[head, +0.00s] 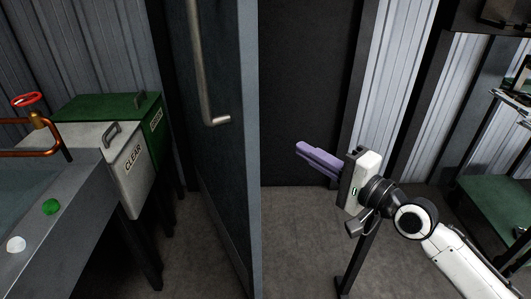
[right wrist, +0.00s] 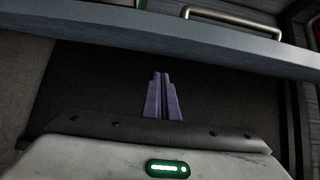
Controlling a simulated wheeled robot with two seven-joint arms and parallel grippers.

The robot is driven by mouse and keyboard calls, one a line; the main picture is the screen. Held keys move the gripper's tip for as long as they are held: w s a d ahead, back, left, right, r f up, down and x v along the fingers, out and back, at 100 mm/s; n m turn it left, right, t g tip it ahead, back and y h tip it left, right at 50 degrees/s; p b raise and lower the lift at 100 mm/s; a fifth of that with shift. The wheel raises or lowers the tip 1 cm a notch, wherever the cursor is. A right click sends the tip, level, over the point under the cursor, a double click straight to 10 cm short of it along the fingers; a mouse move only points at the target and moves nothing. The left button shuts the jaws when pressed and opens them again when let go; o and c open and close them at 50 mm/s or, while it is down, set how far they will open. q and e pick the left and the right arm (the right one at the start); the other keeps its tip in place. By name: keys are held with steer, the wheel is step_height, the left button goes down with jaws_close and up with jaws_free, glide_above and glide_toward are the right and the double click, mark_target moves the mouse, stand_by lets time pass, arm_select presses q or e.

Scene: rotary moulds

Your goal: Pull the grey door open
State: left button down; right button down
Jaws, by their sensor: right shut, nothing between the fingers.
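The grey door (head: 232,130) stands open, swung out so that its edge points toward me in the head view. Its long metal bar handle (head: 203,75) is on the left face. A dark opening (head: 305,80) shows to the right of the door. My right gripper (head: 301,149) is shut and empty, its purple fingers in front of the opening, to the right of the door edge and apart from it. In the right wrist view the fingers (right wrist: 161,97) are together, and the door edge (right wrist: 200,38) crosses the top with the handle (right wrist: 235,22) beyond. My left gripper is not in view.
A white bin marked CLEAR (head: 126,165) and a green bin (head: 150,125) stand left of the door. A grey basin (head: 75,205) with copper pipe and red valve (head: 27,99) is at the far left. A green-topped bench (head: 495,205) is at right. Floor (head: 300,240) before the opening is clear.

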steer(key=w+a+p, duration=0.1)
steer(key=w+a, duration=0.5)
steer(key=a, duration=0.4)
steer(key=shift+r, duration=0.35)
steer(key=shift+a, duration=0.1)
